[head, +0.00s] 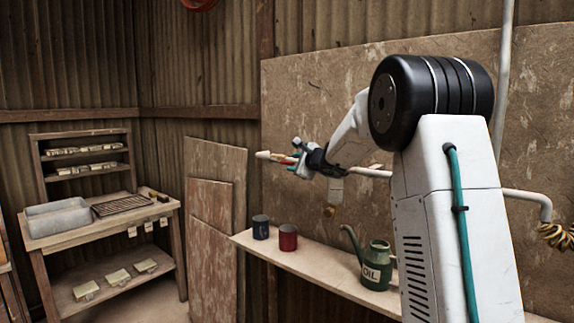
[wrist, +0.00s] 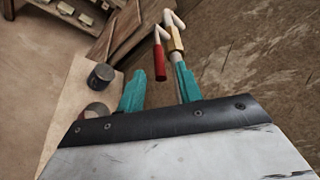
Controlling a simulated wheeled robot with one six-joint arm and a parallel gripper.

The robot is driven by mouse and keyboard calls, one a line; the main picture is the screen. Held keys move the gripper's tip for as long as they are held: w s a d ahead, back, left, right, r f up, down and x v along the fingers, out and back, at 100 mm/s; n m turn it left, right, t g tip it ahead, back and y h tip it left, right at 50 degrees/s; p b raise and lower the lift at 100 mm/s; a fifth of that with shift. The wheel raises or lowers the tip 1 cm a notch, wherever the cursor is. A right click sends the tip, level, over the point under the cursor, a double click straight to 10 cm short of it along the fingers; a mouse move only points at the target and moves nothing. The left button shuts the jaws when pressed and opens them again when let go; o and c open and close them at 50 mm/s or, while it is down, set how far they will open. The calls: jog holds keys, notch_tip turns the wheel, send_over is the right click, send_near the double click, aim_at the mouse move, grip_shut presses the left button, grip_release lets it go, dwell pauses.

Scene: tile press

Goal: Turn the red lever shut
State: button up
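The red lever (wrist: 159,62) shows in the wrist view beside a brass-coloured valve (wrist: 176,40) on a pale pipe, running roughly along the pipe. In the head view only a small red part of the lever (head: 285,160) shows, close to my gripper (head: 299,157). My gripper is open, its two teal fingers (wrist: 160,76) apart. In the wrist view the lever's lower end appears in the gap between the fingertips. I cannot tell whether either finger touches it. The right finger overlaps the pipe in that view.
A shelf (head: 330,272) below carries a dark can (head: 261,228), a red can (head: 288,238) and a green oil can (head: 376,266). The board wall (head: 300,100) stands close behind. A workbench (head: 110,225) with a grey tray (head: 57,218) stands at left.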

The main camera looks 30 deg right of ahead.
aim_at(288, 162)
jog(key=x, duration=0.5)
jog(key=shift+a, duration=0.1)
grip_shut()
jog(key=shift+r, duration=0.1)
